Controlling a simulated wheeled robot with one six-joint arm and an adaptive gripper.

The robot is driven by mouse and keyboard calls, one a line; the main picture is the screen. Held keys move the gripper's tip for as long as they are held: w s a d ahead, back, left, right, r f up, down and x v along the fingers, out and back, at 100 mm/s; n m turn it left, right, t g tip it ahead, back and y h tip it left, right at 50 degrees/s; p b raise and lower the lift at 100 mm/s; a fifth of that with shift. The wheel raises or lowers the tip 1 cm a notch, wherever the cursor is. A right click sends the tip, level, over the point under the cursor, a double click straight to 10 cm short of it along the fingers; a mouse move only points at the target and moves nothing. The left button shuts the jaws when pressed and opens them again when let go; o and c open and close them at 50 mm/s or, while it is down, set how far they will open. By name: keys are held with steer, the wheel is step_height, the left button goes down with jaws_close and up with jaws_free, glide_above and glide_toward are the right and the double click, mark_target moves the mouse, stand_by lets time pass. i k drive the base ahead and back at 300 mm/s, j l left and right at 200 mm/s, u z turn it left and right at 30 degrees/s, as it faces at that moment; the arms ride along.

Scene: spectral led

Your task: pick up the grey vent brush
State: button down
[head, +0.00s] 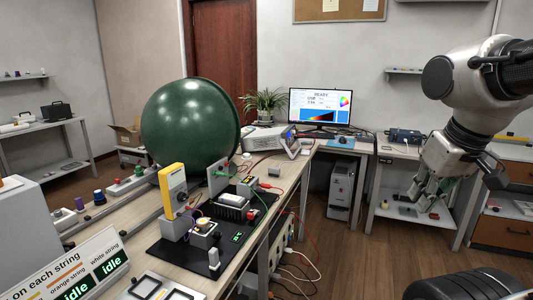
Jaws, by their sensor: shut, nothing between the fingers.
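My gripper (423,205) hangs at the right of the head view, over the floor and clear of the workbench. It points down, its fingers are shut and it holds nothing. I cannot pick out a grey vent brush with certainty. A small light-grey upright piece (214,260) stands at the front of the black mat (177,262) on the bench, too small to identify. My gripper is far to the right of that piece.
The long workbench (140,222) carries a large dark green sphere (190,124), a yellow meter (173,188), small devices and cables. A monitor (320,106) and a plant (264,103) stand at the back. A PC tower (342,180) is below. Open floor lies right of the bench.

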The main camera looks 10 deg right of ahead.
mark_target(274, 172)
steer(key=i+l+u, duration=0.15)
steer(key=i+l, duration=0.2)
steer(key=i+l+u, duration=0.15)
steer(key=i+l, duration=0.25)
steer(key=i+l+u, duration=0.2)
steer(key=i+l, duration=0.2)
steer(key=i+l+u, duration=0.15)
steer(key=i+l, duration=0.2)
steer(key=l, duration=0.15)
steer(key=i+l+u, duration=0.15)
steer(key=i+l, duration=0.2)
steer(key=l, duration=0.15)
